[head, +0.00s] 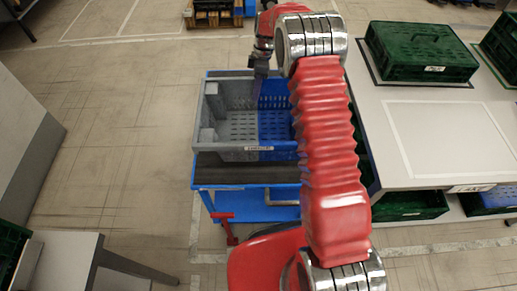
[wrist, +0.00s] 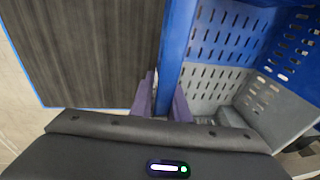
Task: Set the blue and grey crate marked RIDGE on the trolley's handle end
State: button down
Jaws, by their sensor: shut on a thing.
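The blue and grey crate (head: 222,105) is at the trolley, its left part grey and its right part blue, with slotted walls. A small label (head: 258,148) is on its near wall, too small to read. My gripper (head: 257,90) is at the crate's far wall. In the wrist view, the purple fingers of my gripper (wrist: 162,97) are shut on the blue rim of the crate (wrist: 178,45). The trolley (head: 245,172) is blue with a dark deck, bare in front of the crate. Whether the crate rests on the deck or hangs just above it, I cannot tell. My arm hides its right side.
A pale table (head: 430,150) stands close on the right, with a green lidded crate (head: 420,52) on it and more crates below. A grey table (head: 65,255) is at lower left. A red part (head: 224,222) sticks out low at the trolley's near side. Floor is clear left of the trolley.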

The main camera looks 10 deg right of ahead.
aim_at(256, 109)
jog(key=d+x, duration=0.1)
jog(key=x, duration=0.5)
jog(key=shift+w, duration=0.35)
jog(key=shift+f, duration=0.2)
jog(key=shift+w+d+x, duration=0.1)
jog(key=shift+d+x, duration=0.05)
jog(key=shift+x, duration=0.75)
jog(key=shift+w+d+x, duration=0.1)
jog(key=shift+d+x, duration=0.05)
jog(key=shift+x, duration=0.75)
jog(key=c, duration=1.7)
grip_release()
jog(key=shift+f, duration=0.15)
jog(key=v, duration=1.2)
jog(key=shift+d, duration=0.1)
